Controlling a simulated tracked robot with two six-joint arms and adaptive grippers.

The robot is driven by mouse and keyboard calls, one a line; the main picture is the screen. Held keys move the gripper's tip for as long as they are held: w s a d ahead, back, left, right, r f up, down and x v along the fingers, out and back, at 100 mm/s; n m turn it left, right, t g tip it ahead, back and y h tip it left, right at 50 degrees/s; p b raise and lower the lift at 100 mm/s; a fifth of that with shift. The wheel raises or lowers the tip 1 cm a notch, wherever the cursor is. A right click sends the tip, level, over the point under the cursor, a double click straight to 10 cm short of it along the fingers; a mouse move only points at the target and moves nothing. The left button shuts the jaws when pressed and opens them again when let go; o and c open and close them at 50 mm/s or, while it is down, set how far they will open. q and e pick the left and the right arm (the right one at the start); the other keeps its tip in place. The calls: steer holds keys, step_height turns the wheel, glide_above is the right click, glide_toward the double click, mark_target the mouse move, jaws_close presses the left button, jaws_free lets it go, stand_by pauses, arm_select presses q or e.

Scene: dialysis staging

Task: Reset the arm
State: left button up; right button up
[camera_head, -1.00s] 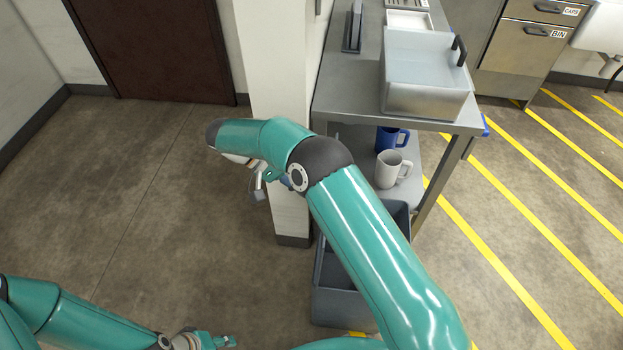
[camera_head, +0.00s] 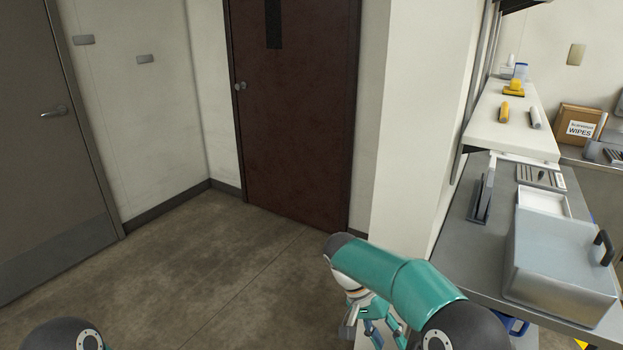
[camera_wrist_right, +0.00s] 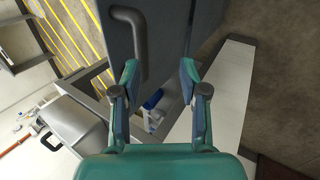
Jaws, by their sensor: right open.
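My right gripper (camera_head: 375,332) hangs low at the bottom of the head view, in front of the white pillar (camera_head: 420,130). In the right wrist view its two fingers (camera_wrist_right: 160,72) stand apart with nothing between them. It is open and empty. Only a dark joint of my left arm shows at the bottom left of the head view; the left gripper is out of the picture.
A steel bench (camera_head: 455,235) at right bears a lidded grey box (camera_head: 560,265) with a black handle. A white shelf (camera_head: 515,140) is above it. A brown door (camera_head: 300,110) stands behind. The floor (camera_head: 210,265) at left is clear.

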steer(key=s+a+f+n+y+p, duration=0.55)
steer(key=s+f+y+p, duration=0.2)
steer(key=s+p, duration=0.4)
steer(key=s+d+r+m+t+y+p, duration=0.1)
steer(key=s+d+m+t+y+p, duration=0.1)
steer(key=s, duration=0.9)
steer(key=shift+s+t+p, duration=0.3)
steer(key=shift+t+p, duration=0.6)
steer(key=shift+p, duration=0.25)
